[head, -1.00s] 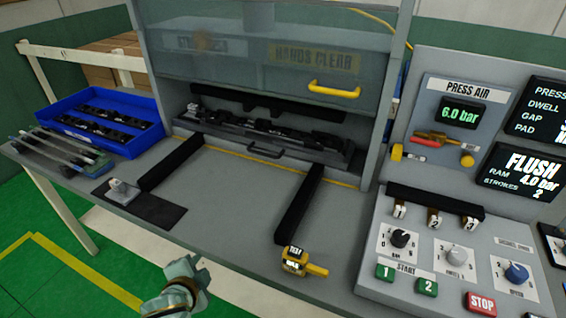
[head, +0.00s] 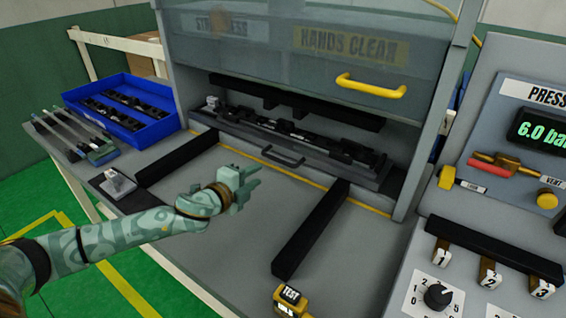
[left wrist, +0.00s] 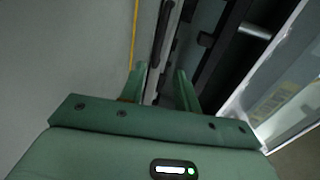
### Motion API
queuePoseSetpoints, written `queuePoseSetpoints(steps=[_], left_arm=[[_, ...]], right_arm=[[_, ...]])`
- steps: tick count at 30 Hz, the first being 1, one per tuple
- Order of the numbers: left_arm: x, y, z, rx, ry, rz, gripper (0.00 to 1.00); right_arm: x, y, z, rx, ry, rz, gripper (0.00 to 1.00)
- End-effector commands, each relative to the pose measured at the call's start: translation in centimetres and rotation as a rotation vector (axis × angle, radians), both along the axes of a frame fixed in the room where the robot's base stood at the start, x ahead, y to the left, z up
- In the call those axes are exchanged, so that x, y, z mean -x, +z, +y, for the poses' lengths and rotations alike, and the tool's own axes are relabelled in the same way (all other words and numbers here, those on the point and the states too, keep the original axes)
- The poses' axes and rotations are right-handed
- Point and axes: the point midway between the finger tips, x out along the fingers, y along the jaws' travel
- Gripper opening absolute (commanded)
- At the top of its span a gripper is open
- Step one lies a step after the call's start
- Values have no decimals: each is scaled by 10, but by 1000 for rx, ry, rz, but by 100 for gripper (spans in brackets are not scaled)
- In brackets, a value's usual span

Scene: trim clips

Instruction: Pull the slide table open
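The slide table (head: 345,174) is a dark tray with black parts on it, sitting back inside the press opening. Its dark bar handle (head: 283,158) is on its front, between two black rails. My left gripper (head: 254,174) is over the grey bench between the rails, in front and to the left of the handle, and apart from it. In the left wrist view its two green fingers (left wrist: 160,78) stand apart with nothing visibly held between them. The slide table's dark front edge lies beyond them there. My right gripper is not in view.
The guard with a yellow handle (head: 371,86) is above the opening. The left rail (head: 177,158) and right rail (head: 312,232) flank clear bench. A blue bin (head: 122,112) is at left, a yellow tester (head: 290,300) in front, and the control panel (head: 470,245) at right.

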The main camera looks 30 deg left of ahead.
Motion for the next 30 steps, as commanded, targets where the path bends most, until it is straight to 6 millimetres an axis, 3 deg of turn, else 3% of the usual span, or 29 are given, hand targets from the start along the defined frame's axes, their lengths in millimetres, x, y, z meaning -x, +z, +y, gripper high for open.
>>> queuePoseSetpoints(steps=[9, 15, 21, 28, 30], left_arm=[[-78, -20, -11, 2, 1, 0, 32], [-111, -27, -16, 1, 1, 2, 32], [-123, -28, -18, 2, 0, 2, 32], [-123, -27, -18, 2, 0, 1, 32], [-123, -27, -18, 2, 0, 1, 15]], right_arm=[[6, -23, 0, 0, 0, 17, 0], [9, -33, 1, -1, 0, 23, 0], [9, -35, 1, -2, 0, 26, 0], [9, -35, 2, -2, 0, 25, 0], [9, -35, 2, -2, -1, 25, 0]])
